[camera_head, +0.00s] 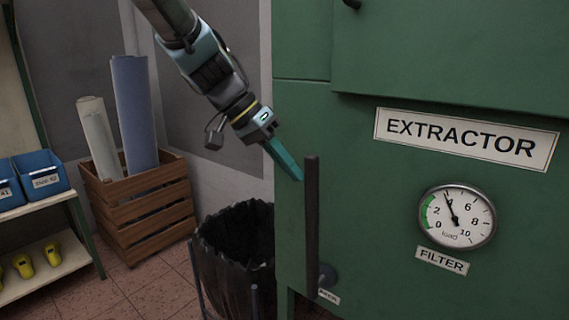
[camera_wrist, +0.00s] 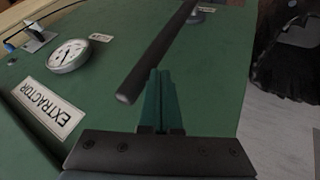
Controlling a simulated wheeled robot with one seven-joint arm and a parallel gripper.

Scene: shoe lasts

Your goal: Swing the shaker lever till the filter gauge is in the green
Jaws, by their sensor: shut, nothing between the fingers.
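The shaker lever (camera_head: 312,225) is a dark upright bar on the front of the green extractor cabinet (camera_head: 370,210), with a round pivot near its low end. In the wrist view the lever (camera_wrist: 160,50) runs from its free end up to the pivot. My gripper (camera_head: 299,178) is shut and empty, its teal fingers just left of the lever's upper part. In the wrist view the gripper (camera_wrist: 162,72) lies close beside the bar; I cannot tell whether they touch. The filter gauge (camera_head: 457,230) has its needle near 4, just past the green band on the left.
A black-lined waste bin (camera_head: 237,245) stands left of the cabinet, below my gripper. A wooden crate (camera_head: 140,205) with rolls stands further left. A shelf with blue boxes (camera_head: 40,177) and yellow shoe lasts is at the far left. The cabinet front is flat around the lever.

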